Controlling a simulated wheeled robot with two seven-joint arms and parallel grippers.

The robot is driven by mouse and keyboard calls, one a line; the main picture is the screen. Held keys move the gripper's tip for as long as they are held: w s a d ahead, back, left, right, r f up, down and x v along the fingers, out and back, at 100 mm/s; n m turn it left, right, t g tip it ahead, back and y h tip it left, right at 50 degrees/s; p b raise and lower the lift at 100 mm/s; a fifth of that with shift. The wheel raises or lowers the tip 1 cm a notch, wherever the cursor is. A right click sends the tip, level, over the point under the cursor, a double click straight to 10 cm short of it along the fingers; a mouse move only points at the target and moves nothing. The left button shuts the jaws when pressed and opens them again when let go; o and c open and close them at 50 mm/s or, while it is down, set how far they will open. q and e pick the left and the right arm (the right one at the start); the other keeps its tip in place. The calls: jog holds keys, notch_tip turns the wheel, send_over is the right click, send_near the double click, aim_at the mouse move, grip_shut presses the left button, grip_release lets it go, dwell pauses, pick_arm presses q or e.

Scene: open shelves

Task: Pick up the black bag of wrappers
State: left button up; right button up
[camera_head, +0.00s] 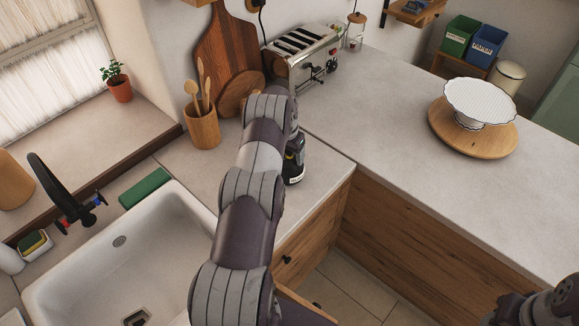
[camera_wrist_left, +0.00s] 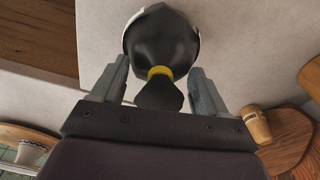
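The black bag of wrappers stands on the counter in the corner beyond the sink, where it shows in the head view (camera_head: 293,170) partly hidden behind my left arm. In the left wrist view the bag (camera_wrist_left: 161,38) is dark and rounded, with a yellow tie around its neck and a gathered dark top. My left gripper (camera_wrist_left: 160,65) is open, with one finger on each side of the bag's neck. Gaps show between both fingers and the neck. In the head view my left arm largely hides this gripper. My right gripper is not seen; only part of my right arm shows at the bottom right.
A wooden utensil pot (camera_head: 202,128), cutting boards (camera_head: 228,50) and a toaster (camera_head: 301,58) stand close around the bag. The white sink (camera_head: 75,283) lies at left. A cake stand (camera_head: 481,101) sits on a round board at right. The counter between is clear.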

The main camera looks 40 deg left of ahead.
pick_arm(q)
jog(key=shift+s+r, duration=0.1)
jog(key=shift+s, duration=0.05)
jog(key=c, duration=1)
jog(key=shift+s+d, duration=0.1)
grip_shut()
